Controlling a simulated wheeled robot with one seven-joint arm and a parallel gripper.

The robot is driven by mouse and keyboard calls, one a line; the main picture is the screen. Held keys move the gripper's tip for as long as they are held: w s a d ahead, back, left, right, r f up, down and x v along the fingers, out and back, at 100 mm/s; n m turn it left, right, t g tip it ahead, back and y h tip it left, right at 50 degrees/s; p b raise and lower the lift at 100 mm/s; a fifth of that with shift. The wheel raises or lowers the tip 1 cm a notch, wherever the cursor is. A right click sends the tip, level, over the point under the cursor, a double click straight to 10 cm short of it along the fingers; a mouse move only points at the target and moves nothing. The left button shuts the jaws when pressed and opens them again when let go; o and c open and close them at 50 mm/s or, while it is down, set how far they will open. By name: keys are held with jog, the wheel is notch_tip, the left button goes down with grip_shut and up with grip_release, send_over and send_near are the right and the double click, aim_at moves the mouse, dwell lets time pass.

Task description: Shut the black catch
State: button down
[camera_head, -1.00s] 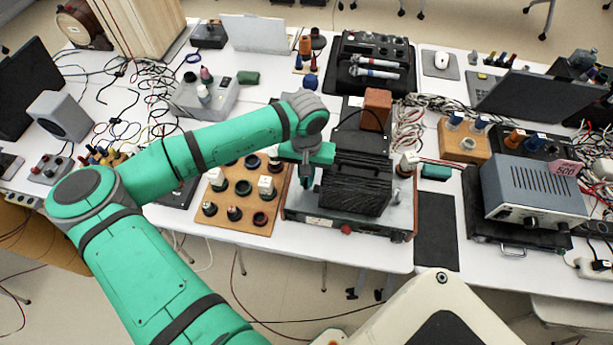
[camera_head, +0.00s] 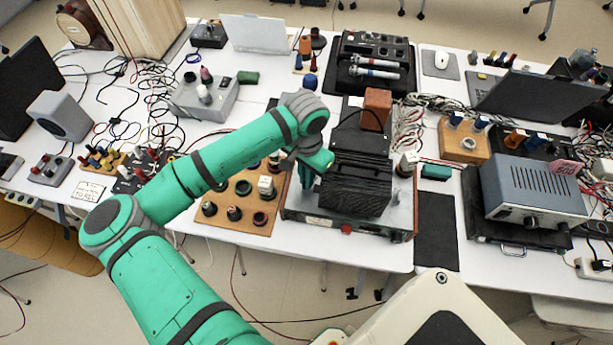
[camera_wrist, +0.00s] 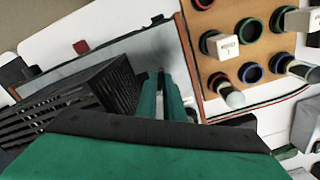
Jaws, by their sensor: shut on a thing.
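The black finned box (camera_head: 357,178) sits on a grey metal chassis (camera_head: 400,212) at the middle of the table; the box also shows at left in the wrist view (camera_wrist: 75,108). My gripper (camera_head: 305,183) is low over the chassis, at the left side of the box. In the wrist view my gripper's green fingers (camera_wrist: 163,82) are close together, with a thin dark piece at their tips. This seems to be the black catch, mostly hidden by the fingers; I cannot tell its angle.
A wooden board (camera_head: 222,218) with several round sockets and plugs lies just left of the chassis. An orange-brown block (camera_head: 376,108) stands behind the box. A black mat (camera_head: 436,230) and a grey power supply (camera_head: 532,190) are to the right. Cables lie behind.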

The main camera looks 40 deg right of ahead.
jog(key=m, duration=1.2)
dwell(0.6)
jog(key=c, duration=1.9)
grip_release()
jog(key=shift+o, duration=0.2)
jog(key=shift+w, duration=0.1)
notch_tip(320, 180, up, 11)
